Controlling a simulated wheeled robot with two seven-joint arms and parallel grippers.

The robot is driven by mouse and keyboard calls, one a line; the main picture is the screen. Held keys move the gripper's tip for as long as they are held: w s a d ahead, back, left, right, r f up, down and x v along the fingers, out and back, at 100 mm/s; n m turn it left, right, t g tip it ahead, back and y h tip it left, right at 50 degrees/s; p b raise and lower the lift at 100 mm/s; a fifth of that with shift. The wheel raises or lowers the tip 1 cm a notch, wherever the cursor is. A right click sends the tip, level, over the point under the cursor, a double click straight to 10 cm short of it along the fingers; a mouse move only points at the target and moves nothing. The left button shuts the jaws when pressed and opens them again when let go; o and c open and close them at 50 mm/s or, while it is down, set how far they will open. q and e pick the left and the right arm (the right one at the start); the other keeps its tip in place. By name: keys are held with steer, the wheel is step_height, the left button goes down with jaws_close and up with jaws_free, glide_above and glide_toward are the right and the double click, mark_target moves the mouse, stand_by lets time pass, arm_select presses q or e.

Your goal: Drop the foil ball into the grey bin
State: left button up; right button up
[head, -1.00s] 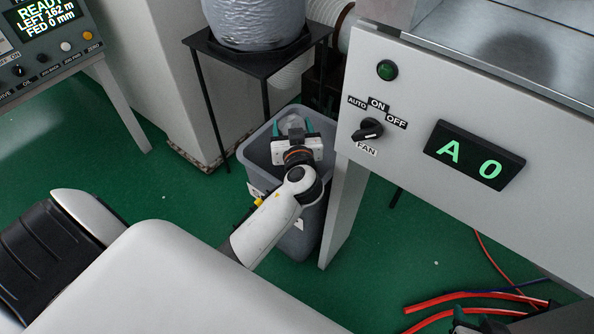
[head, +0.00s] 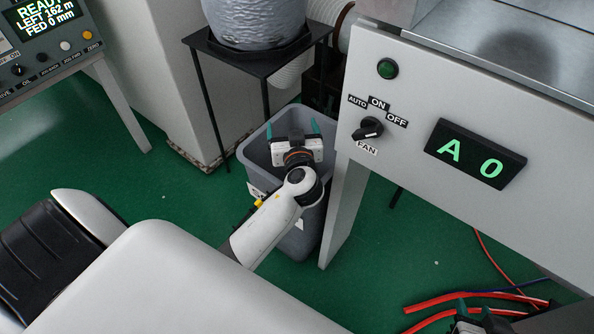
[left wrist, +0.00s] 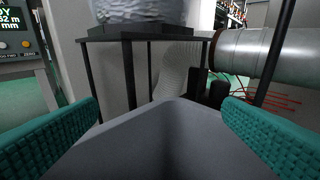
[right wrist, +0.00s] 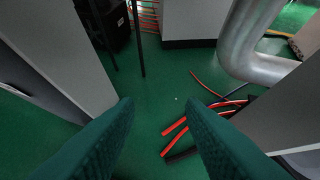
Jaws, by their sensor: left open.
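The grey bin (head: 250,156) stands on the green floor, beside the white cabinet. Its rim and inner walls also show in the left wrist view (left wrist: 172,125). My left gripper (head: 293,128) is over the bin's opening with its teal fingers spread and nothing between them. The foil ball is not visible in any view now; the bin's bottom is hidden. My right gripper (head: 473,312) is at the lower right of the head view, away from the bin. In the right wrist view (right wrist: 157,108) its fingers are apart with only floor between them.
A black stand (head: 255,58) holding a large grey rounded object (head: 255,22) is just behind the bin. The white cabinet (head: 400,110) with the fan switch is to its right. Red hoses (head: 470,300) lie on the floor at lower right. A control panel (head: 45,45) is at upper left.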

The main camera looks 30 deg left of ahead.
arm_select(q)
steer(key=v, duration=1.1)
steer(key=shift+s+d, duration=0.25)
steer(key=shift+s, duration=0.1)
arm_select(e)
steer(key=shift+s+d+f+g+h, duration=0.2)
steer(key=shift+s+f+g, duration=0.2)
steer(key=shift+s, duration=0.15)
steer(key=shift+s+d+f+g+h, duration=0.15)
steer(key=shift+s+f+g, duration=0.1)
steer(key=shift+s+g, duration=0.2)
